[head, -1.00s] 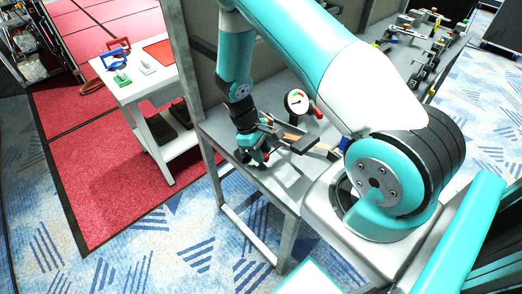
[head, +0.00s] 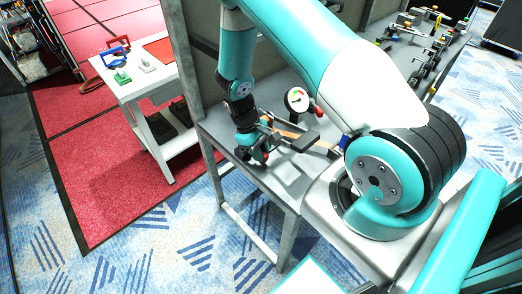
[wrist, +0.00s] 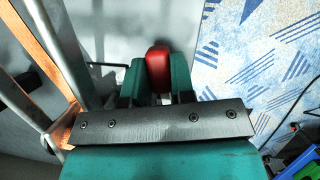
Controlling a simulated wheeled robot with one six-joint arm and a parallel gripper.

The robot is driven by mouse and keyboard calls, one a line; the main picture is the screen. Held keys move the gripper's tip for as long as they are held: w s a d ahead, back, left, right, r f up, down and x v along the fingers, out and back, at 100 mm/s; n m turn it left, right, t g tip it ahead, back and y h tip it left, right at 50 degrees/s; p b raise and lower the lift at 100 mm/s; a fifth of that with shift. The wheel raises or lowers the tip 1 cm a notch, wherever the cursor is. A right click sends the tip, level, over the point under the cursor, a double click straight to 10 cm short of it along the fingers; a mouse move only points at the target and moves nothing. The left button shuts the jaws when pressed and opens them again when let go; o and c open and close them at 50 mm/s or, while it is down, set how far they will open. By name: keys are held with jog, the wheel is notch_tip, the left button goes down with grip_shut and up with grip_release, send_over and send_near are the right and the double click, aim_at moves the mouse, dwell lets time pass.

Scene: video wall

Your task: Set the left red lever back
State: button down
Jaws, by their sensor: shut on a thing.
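The red lever's rounded handle (wrist: 158,66) shows in the wrist view, between the two teal and dark fingers of my gripper (wrist: 156,84). The gripper is shut on it. The handle's lower part is hidden by the fingers and the dark crossbar. In the head view my gripper (head: 257,154) is low over the near left end of the grey bench (head: 285,188). The lever's base and its exact angle are hidden there by the gripper.
A round gauge (head: 297,100) stands behind the gripper, with a second red handle (head: 319,111) beside it. A blue part (head: 343,142) is close to my arm's base. A white table (head: 152,86) with blue and green tools stands left, past a grey panel (head: 205,70).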

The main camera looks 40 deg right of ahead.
jog(key=a+m+y, duration=0.1)
jog(key=m, duration=0.1)
jog(key=a+m+y, duration=0.1)
jog(key=m, duration=0.2)
jog(key=shift+s+a+b, duration=0.1)
jog(key=shift+a+b, duration=0.3)
jog(key=shift+w+a+m+y, duration=0.25)
jog(key=shift+a+m, duration=0.3)
jog(key=shift+m, duration=0.4)
jog(key=shift+w+a+m+y, duration=0.15)
jog(key=shift+a+m+y, duration=0.3)
jog(key=shift+m, duration=0.5)
jog(key=shift+a, duration=0.1)
jog(key=c, duration=1.2)
grip_release()
jog(key=shift+c, duration=0.2)
jog(key=shift+r, duration=0.1)
jog(key=b+v, duration=0.2)
jog(key=v, duration=1.5)
jog(key=shift+r, duration=0.2)
